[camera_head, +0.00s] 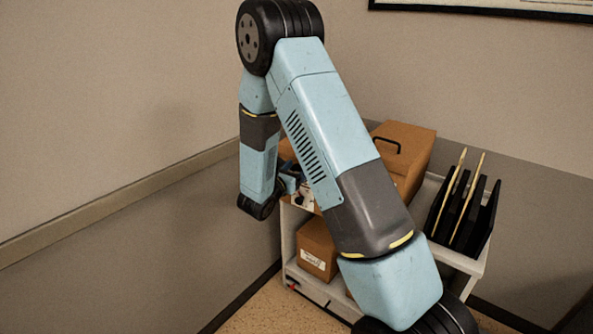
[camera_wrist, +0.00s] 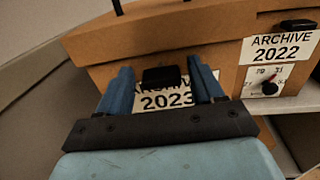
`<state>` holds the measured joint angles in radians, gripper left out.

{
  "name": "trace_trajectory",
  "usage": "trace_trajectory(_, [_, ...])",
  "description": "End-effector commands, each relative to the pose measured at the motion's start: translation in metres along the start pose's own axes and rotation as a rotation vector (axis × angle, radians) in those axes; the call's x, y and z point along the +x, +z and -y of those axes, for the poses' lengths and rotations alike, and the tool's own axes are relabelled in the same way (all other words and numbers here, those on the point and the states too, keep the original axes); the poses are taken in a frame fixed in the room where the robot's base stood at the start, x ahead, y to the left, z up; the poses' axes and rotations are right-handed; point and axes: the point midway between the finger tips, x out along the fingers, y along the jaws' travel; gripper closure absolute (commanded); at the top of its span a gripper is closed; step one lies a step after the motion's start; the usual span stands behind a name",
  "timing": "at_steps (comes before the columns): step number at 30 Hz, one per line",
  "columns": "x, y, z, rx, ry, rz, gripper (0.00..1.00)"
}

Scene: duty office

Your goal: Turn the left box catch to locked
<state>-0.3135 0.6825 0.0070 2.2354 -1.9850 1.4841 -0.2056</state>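The left box (camera_wrist: 100,75) is brown, labelled ARCHIVE 2023 (camera_wrist: 167,101), and fills the middle of the wrist view. My gripper (camera_wrist: 160,67) has its two blue fingers apart in front of the box, with a black fitting (camera_wrist: 161,77) above the label showing between them. I see nothing held. No catch plate of the left box shows; my gripper covers the area below its label. The right box, labelled ARCHIVE 2022 (camera_wrist: 281,47), has a small white plate with a dark round catch (camera_wrist: 270,88) and a red mark.
A pale shelf unit (camera_head: 471,263) carries the boxes. A brown box with a black handle (camera_head: 409,140) stands on top, beside a black rack (camera_head: 478,222) at the right. A smaller labelled box (camera_head: 317,247) sits on the lower shelf. Walls stand close behind and left.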

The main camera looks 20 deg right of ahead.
Motion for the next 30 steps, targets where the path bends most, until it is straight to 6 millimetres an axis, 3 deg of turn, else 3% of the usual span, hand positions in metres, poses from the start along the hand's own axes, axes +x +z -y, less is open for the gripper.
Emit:
trace_trajectory(2, [-0.0002,0.0000,-0.0001,0.000,0.000,0.000,0.41])
trace_trajectory(16, [-0.0006,0.0007,-0.0008,0.001,0.001,0.001,0.86])
trace_trajectory(30, [-0.0011,0.0013,-0.0013,0.128,0.004,0.002,0.86])
